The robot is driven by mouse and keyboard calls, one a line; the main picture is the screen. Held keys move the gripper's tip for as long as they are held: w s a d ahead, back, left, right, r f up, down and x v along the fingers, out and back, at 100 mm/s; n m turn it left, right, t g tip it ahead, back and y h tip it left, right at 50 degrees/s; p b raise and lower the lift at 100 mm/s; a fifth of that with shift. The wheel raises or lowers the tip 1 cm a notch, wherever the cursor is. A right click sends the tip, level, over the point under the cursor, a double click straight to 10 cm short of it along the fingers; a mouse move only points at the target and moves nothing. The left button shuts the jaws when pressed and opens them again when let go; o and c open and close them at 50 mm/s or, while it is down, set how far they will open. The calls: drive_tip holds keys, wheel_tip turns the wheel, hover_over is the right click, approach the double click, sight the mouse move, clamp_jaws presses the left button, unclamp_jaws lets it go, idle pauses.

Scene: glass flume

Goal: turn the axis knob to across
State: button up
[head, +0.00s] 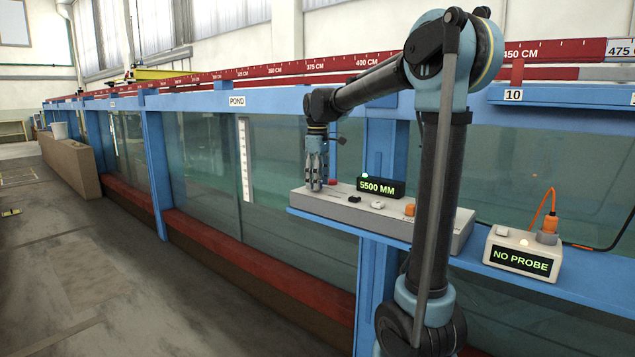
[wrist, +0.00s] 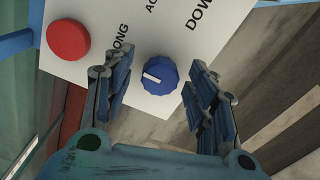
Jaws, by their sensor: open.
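The axis knob (wrist: 160,76) is a blue, ridged dial on a white panel in the wrist view. Its white mark lies on its left side, pointing left toward the partly hidden label ending in "ONG". A label starting "AC" is above it and "DOW" is at the upper right. My gripper (wrist: 160,82) is open, with one finger on each side of the knob and gaps showing on both sides. In the head view my gripper (head: 316,183) points down over the left end of the grey console (head: 455,238), where the knob cannot be made out.
A red button (wrist: 68,40) is left of the knob; it also shows in the head view (head: 332,182). A "NO PROBE" box (head: 510,235) with an orange plug is to the right.

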drive_tip(key=shift+c, duration=0.2)
drive_tip(key=c, duration=1)
drive_tip(key=m, duration=0.4)
drive_tip(key=shift+m, duration=0.4)
drive_tip(key=shift+a+r+m, duration=0.1)
drive_tip(key=shift+m, duration=1.9)
